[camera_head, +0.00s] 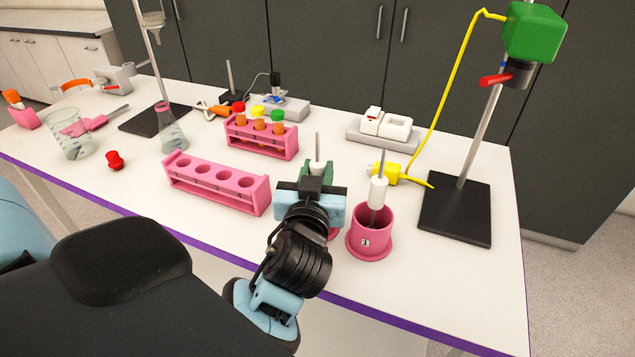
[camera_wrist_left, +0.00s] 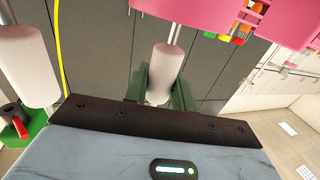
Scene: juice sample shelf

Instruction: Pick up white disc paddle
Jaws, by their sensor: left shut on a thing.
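My left gripper (camera_head: 317,172) is shut on the white handle (camera_head: 318,167) of a paddle with a thin metal rod above it. In the left wrist view the same white handle (camera_wrist_left: 166,72) sits between the green fingers (camera_wrist_left: 160,88). The paddle's lower end is hidden behind my gripper, so I cannot see a disc or tell whether it is inside a cup. A bit of a pink cup (camera_head: 335,234) shows behind my gripper. A second white-handled paddle (camera_head: 378,190) stands in the pink cup labelled 1 (camera_head: 368,243), just right of my gripper. My right gripper is not in view.
An empty pink rack (camera_head: 214,185) stands left of my gripper, with a capped-tube rack (camera_head: 262,138) behind it. A black stand base (camera_head: 455,209) is at the right. A yellow clip (camera_head: 386,174) and a white device (camera_head: 384,126) lie behind the cups. The table's front edge is close.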

